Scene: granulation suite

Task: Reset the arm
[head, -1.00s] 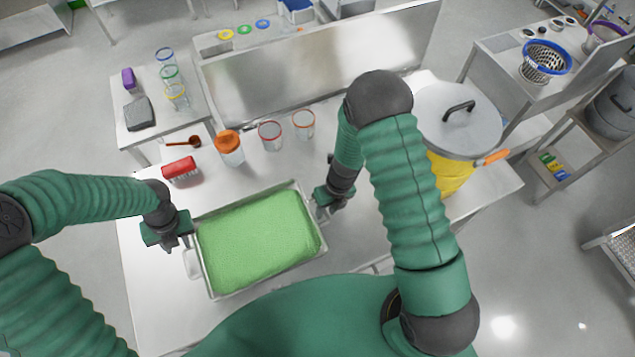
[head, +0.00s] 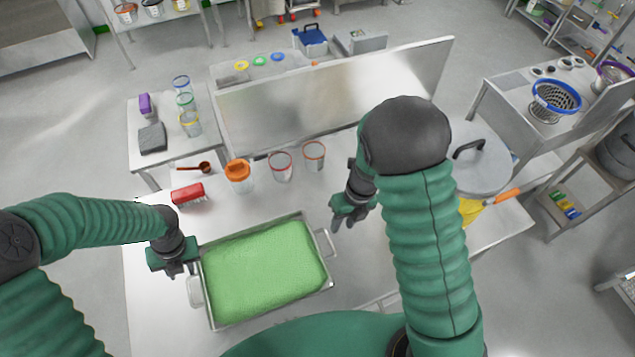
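My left gripper (head: 176,268) is at the left end of a metal tray (head: 268,312) filled with green granules, just above its left handle; I cannot tell whether its fingers are apart. My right gripper (head: 343,221) is in the air to the right of the tray, above and apart from its right handle (head: 326,243). Its fingers are spread and nothing is between them. The tray sits flat on the white table (head: 155,310).
Behind the tray stand an orange-lidded jar (head: 239,177) and two red-rimmed beakers. A red brush (head: 187,194) and a brown scoop (head: 200,167) lie at left. A yellow drum with a grey lid (head: 480,165) stands at right. The table's front left is clear.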

